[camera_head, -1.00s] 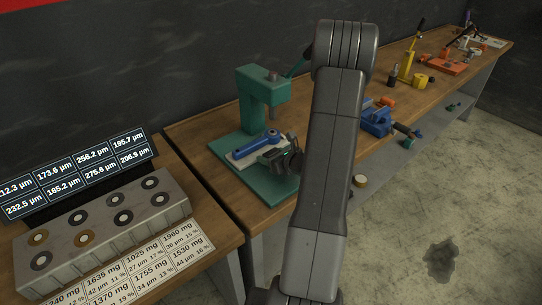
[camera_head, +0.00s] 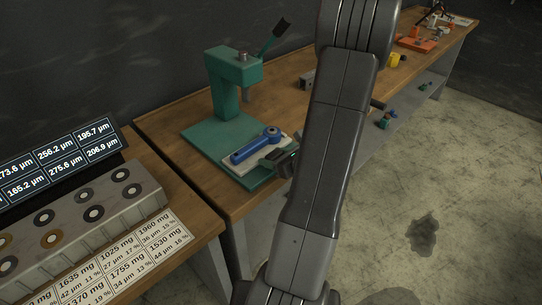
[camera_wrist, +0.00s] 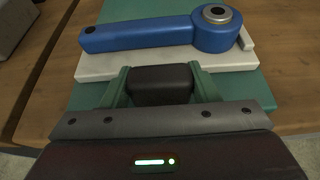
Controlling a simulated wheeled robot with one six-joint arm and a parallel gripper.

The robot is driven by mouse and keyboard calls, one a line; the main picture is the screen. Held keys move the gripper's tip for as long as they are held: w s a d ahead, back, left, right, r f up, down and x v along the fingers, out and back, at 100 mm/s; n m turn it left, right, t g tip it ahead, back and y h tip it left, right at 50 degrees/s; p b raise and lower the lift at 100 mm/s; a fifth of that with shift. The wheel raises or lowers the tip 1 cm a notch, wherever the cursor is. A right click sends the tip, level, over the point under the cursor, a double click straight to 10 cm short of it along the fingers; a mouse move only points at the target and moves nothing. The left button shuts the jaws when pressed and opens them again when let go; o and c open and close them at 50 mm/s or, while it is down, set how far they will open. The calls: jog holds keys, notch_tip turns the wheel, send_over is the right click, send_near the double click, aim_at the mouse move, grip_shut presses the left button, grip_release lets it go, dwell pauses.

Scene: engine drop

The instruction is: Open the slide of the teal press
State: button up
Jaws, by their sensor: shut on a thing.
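The teal press (camera_head: 222,95) stands at the near end of the long bench, its ram above a flat teal base (camera_head: 205,138). Its slide, a pale plate (camera_head: 242,168), lies on the front right part of the base, out from under the ram. A blue connecting rod (camera_head: 252,148) lies flat on the plate and is large in the wrist view (camera_wrist: 150,35). My gripper (camera_head: 285,163) is at the plate's outer edge, shut on the slide's handle. In the wrist view, teal handle brackets (camera_wrist: 117,85) flank a dark finger; the grip itself is mostly hidden.
A rack of rings (camera_head: 85,215) with label cards and a display stands on the left bench, across a narrow gap. A grey block (camera_head: 307,80) and orange items (camera_head: 415,44) are farther along the long bench. Open floor (camera_head: 440,170) lies to the right.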

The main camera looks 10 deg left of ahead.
jog(key=o, duration=1.4)
jog(key=b+v, duration=0.1)
jog(key=v, duration=1.3)
jog(key=shift+a, duration=0.1)
jog(key=shift+w+a, duration=0.1)
jog(key=shift+w, duration=0.05)
jog(key=p+x, duration=0.1)
jog(key=x, duration=1.2)
jog(key=shift+w+a+f, duration=0.2)
jog(key=shift+a, duration=0.05)
